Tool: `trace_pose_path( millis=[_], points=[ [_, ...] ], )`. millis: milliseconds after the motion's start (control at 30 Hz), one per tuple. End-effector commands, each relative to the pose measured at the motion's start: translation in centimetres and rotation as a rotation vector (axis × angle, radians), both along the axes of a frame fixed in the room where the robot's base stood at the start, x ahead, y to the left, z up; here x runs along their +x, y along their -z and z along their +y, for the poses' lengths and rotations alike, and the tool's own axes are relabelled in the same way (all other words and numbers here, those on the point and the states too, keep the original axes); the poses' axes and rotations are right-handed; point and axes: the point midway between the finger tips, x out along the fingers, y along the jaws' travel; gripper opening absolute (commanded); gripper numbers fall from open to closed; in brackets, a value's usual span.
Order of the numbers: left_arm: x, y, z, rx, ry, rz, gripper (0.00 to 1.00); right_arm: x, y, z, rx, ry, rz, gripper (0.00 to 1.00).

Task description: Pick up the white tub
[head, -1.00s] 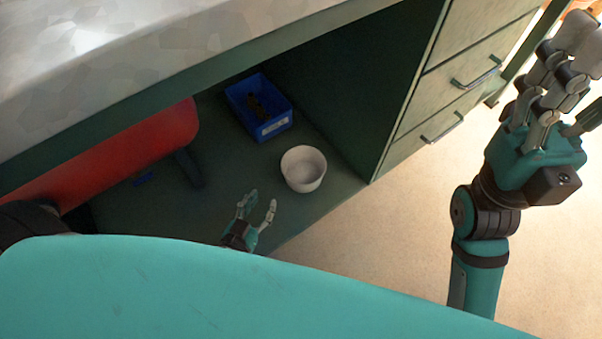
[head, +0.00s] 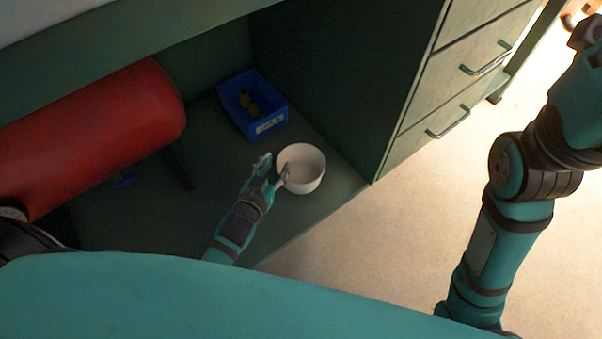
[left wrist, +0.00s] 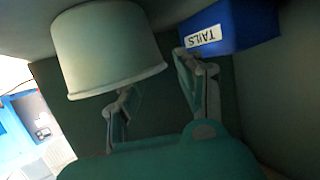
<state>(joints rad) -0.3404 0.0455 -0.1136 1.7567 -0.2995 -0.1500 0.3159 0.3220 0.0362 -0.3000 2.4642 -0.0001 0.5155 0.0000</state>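The white tub (head: 305,165) stands upright on the cabinet's bottom shelf (head: 225,205), near its front edge. My left gripper (head: 275,168) is at the tub's left side with its fingers apart. One finger overlaps the tub's near-left rim in the head view; I cannot tell whether it touches. The other finger is clear of the tub to the left. In the left wrist view, the tub (left wrist: 105,48) appears upside down beyond the open, empty fingers (left wrist: 155,72). Of my right gripper, only part (head: 585,35) shows at the top right edge; its fingers are mostly cut off.
A blue bin (head: 262,125) with a label and dark items inside stands behind the tub; the label reads TAILS in the left wrist view. A red tank (head: 95,125) lies at the left. The cabinet side with drawers (head: 465,75) rises to the right. Open floor (head: 390,230) lies in front.

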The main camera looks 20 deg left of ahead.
Motion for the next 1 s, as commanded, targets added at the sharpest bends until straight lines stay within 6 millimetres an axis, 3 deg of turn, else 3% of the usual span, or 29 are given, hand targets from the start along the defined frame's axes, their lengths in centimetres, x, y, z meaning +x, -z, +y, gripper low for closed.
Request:
trace_pose_path(
  millis=[233,533,833,1000],
  points=[
    [3.7,1.4,-0.2,0.001,0.000,-0.003,0.37,-1.6,-0.4,0.1,-0.004,0.003,-0.067,0.40],
    [4.2,1.3,-0.3,0.001,0.000,0.001,0.37,-1.8,-0.8,0.2,-0.005,0.004,-0.074,0.40],
    [4.2,1.3,-0.3,0.001,0.000,0.000,0.00,-1.8,-0.8,0.2,-0.005,0.004,-0.074,0.40],
    [4.2,1.3,-0.3,0.001,0.000,0.000,0.00,-1.8,-0.8,0.2,-0.005,0.004,-0.074,0.40]
  ],
)
